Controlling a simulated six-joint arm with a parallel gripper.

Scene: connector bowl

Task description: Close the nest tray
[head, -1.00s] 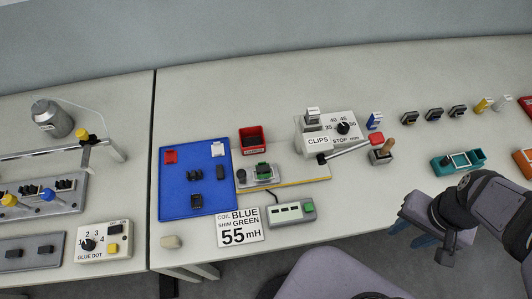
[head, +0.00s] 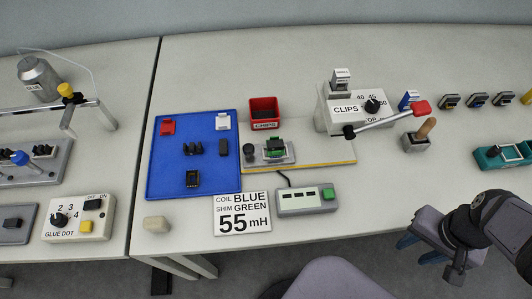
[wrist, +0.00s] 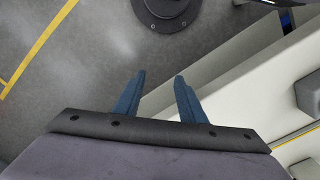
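A small grey nest (head: 281,159) with a green part (head: 273,147) in it sits on a pale, yellow-edged base plate (head: 325,152) in the middle of the bench. I take this to be the nest tray, but I cannot tell how far open it is. My gripper (head: 407,241) is at the lower right in the head view, off the bench's front edge and well away from the nest. In the wrist view its two blue fingers (wrist: 160,76) stand apart with nothing between them, above the grey floor. The nest does not show in the wrist view.
A blue mat (head: 165,178) with small parts lies left of the nest. A red bin (head: 263,106) stands behind it, and the CLIPS box (head: 338,118) with a red-ended lever (head: 385,121) is to its right. A grey button box (head: 306,200) sits in front. A chair (head: 335,280) is below.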

